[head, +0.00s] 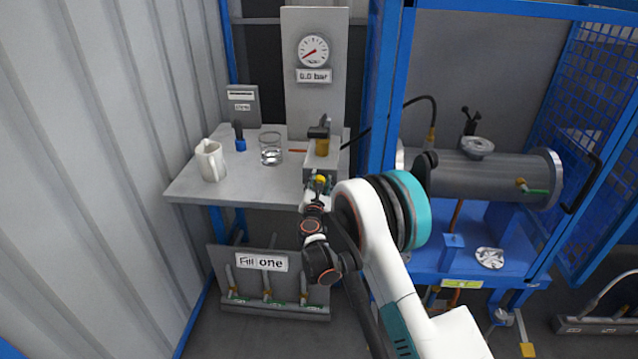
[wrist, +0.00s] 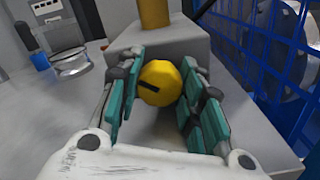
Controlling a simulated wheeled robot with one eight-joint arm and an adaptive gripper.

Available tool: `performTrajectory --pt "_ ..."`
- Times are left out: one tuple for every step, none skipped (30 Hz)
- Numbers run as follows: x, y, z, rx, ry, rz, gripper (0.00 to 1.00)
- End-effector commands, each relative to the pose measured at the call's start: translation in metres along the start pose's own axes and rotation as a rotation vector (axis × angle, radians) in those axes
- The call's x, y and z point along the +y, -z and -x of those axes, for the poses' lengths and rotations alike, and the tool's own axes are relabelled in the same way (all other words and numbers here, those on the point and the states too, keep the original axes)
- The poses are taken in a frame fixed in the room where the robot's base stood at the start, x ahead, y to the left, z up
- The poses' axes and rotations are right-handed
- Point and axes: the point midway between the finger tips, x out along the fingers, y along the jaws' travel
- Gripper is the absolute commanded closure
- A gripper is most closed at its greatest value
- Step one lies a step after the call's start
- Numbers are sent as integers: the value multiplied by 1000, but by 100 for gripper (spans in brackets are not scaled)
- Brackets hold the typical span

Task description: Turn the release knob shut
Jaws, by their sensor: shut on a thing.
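The release knob (wrist: 160,83) is yellow and round with a dark slot-like mark. It sits on the front of a grey block (wrist: 150,45) and also shows in the head view (head: 320,180). My gripper (wrist: 161,88) has its teal-padded fingers on either side of the knob, shut on it. In the head view my arm reaches the bench edge, and my gripper (head: 318,186) partly covers the block's front. A gauge (head: 313,50) above reads near the low end, over a "0.0 bar" display (head: 314,76).
The grey bench (head: 235,185) carries a white jug (head: 211,160), a glass beaker (head: 271,149) and a blue-based brush-like item (head: 240,140). A blue frame post (head: 385,100) and a horizontal metal cylinder (head: 490,175) stand to the right. A "Fill one" rack (head: 265,280) is below.

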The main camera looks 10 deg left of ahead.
Motion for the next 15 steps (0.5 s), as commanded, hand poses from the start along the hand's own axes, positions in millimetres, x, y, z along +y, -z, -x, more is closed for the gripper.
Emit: performTrajectory --pt "0 0 0 0 0 0 89" --pt "0 0 0 0 0 0 89" --pt "0 0 0 0 0 0 56" --pt "0 0 0 0 0 0 50" --pt "0 0 0 0 0 0 45" --pt "0 0 0 0 0 0 45" --pt "0 0 0 0 0 0 45" --pt "0 0 0 0 0 0 45" --pt "0 0 0 0 0 0 45" --pt "0 0 0 0 0 0 45" --pt "0 0 0 0 0 0 45" --pt "0 0 0 0 0 0 45" --pt "0 0 0 0 0 0 45" --pt "0 0 0 0 0 0 45" --pt "0 -1 0 0 0 0 45"
